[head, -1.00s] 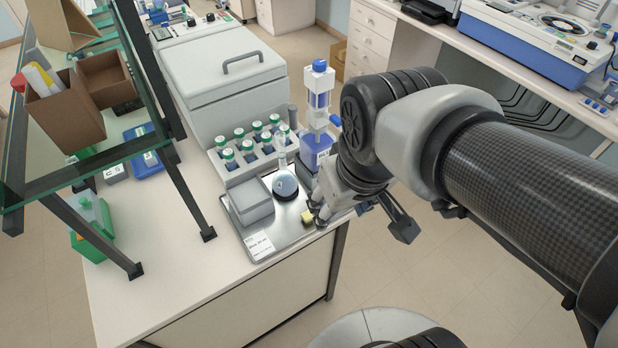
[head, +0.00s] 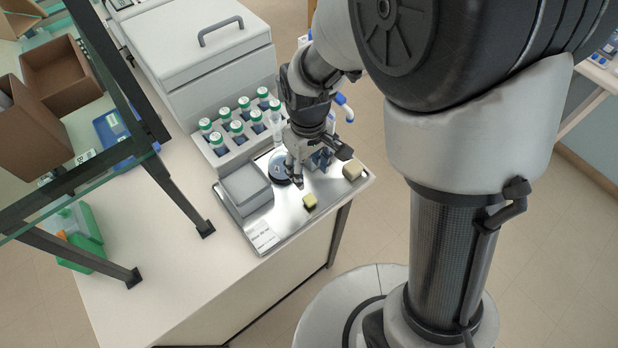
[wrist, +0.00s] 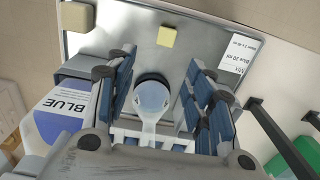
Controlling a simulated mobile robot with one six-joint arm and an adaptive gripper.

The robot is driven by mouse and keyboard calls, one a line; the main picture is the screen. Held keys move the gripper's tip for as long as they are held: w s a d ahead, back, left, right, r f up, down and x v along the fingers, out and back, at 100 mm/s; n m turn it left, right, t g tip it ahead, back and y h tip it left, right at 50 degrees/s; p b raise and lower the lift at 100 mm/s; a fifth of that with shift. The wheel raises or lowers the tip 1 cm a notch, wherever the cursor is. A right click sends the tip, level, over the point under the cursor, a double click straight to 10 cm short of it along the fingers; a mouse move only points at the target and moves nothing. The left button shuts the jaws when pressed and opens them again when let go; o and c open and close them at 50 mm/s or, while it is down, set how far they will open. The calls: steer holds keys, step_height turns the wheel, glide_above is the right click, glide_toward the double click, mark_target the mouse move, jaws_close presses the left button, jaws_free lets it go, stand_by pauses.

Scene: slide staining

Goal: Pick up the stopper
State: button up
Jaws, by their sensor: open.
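Two small blocks lie on the metal tray (head: 283,222): a yellow one (head: 310,201) near the front edge and a beige one (head: 353,171) at the right corner. Either could be the stopper; I cannot tell which. In the wrist view the yellow block (wrist: 167,36) is beyond my fingertips and the beige block (wrist: 80,20) is at upper left. My gripper (wrist: 158,62) is open, its fingers on either side of a round flask (wrist: 152,94) with blue liquid. In the head view my gripper (head: 318,168) is above the tray and partly hides the flask (head: 279,167).
A grey box (head: 246,187) stands on the tray's left. Behind is a rack of green-capped tubes (head: 222,155). A bottle labelled BLUE (wrist: 68,108) is beside my gripper. A glass shelf with dark posts (head: 180,190) is at left. The tray's front is mostly clear.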

steer(key=b, duration=0.2)
glide_above(308, 197)
steer(key=w, duration=0.1)
step_height(308, 197, down, 6)
steer(key=shift+d+r, duration=0.1)
steer(key=f, duration=0.2)
steer(key=s+f+b, duration=0.1)
steer(key=f, duration=0.1)
steer(key=shift+f, duration=0.25)
steer(key=shift+f+b, duration=0.3)
steer(key=shift+f, duration=0.05)
steer(key=shift+r, duration=0.1)
steer(key=shift+c, duration=0.5)
steer(key=c, duration=0.7)
